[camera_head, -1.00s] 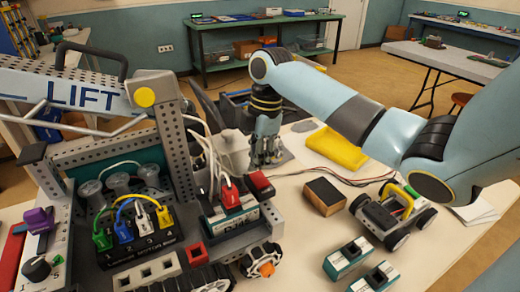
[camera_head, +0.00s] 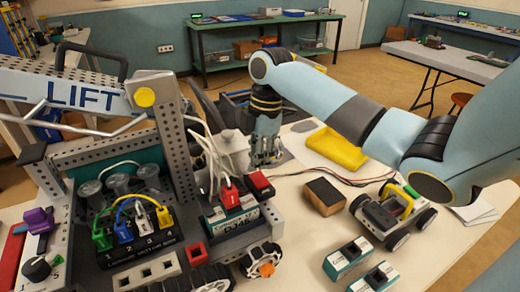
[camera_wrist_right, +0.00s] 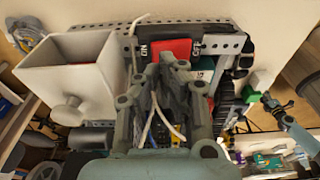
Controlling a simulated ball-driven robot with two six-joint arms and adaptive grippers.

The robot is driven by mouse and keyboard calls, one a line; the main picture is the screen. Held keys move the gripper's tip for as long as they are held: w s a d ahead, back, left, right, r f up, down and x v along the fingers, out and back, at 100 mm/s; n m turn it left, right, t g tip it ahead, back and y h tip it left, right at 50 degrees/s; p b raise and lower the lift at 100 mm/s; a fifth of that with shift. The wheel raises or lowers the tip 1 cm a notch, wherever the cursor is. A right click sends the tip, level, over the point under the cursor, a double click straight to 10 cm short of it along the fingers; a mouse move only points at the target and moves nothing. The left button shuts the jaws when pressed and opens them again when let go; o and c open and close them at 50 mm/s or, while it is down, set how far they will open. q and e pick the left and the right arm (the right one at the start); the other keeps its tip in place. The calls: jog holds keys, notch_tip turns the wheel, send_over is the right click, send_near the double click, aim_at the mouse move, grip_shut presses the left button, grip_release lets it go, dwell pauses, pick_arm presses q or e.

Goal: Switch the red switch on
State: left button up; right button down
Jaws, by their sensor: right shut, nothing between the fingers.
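The red switch (camera_head: 260,184) sits at the back right of the rover, beside the red plug (camera_head: 228,193) on the battery block (camera_head: 234,215). In the right wrist view the red switch (camera_wrist_right: 171,48) lies between the words ON at the left and OFF at the right. I cannot tell which way it is tipped. My right gripper (camera_head: 266,158) is shut and empty, pointing down just behind the switch. In the right wrist view its fingertips (camera_wrist_right: 167,62) overlap the switch's near edge; contact is unclear. My left gripper is out of view.
The LIFT boom (camera_head: 95,92) and a perforated upright (camera_head: 176,155) stand left of the gripper. White cables (camera_head: 210,155) hang close beside it. A grey bin (camera_wrist_right: 75,75) is near in the wrist view.

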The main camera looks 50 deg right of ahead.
aim_at(258, 175)
jog(key=shift+f+b, duration=0.5)
jog(key=shift+f, duration=0.6)
dwell(0.6)
notch_tip(258, 175, up, 7)
jog(key=p, duration=0.8)
jog(key=shift+r, duration=0.1)
jog(key=shift+s, duration=0.1)
dwell(0.4)
